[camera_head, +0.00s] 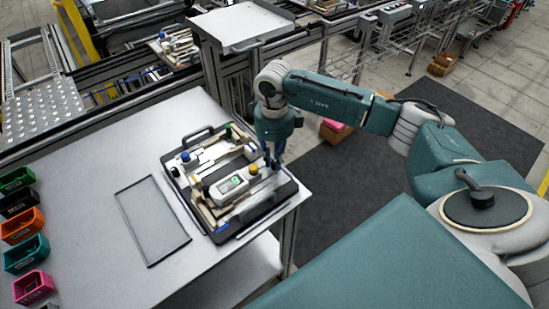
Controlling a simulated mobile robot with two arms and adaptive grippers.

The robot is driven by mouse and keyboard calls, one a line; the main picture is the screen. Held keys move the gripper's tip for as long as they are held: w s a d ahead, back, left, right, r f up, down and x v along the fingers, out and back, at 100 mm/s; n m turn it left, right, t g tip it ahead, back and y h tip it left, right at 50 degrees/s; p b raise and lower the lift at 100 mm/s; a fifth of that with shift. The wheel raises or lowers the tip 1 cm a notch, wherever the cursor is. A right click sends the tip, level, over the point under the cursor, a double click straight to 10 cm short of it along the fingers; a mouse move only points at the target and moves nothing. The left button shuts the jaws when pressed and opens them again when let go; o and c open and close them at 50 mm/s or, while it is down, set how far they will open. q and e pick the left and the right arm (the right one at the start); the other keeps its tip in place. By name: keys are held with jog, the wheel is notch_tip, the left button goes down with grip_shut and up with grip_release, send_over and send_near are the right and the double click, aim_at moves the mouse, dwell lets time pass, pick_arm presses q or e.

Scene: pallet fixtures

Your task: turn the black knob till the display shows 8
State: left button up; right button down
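A black-edged pallet fixture (222,237) lies at the table's right corner. On it sits a white unit with a small lit green display (235,180); its digit is too small to read. A yellow knob (253,169) stands close to the display's upper right. No black knob shows clearly; a dark part near my gripper may be it, partly hidden. My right gripper (273,161) points down at the fixture's right edge, just right of the yellow knob. Its fingers are dark and small, so I cannot tell whether they touch anything. My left gripper is not in view.
An empty dark-framed rectangle (152,221) lies on the grey table left of the fixture. Several coloured bins (28,253) line the table's left edge. The table's front middle is clear.

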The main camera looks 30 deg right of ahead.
aim_at(274, 161)
jog(key=shift+m+b, duration=0.45)
jog(key=shift+m, duration=0.15)
jog(key=c, duration=1.9)
grip_release()
jog(key=shift+c, duration=0.2)
jog(key=shift+r, duration=0.15)
notch_tip(274, 161, up, 12)
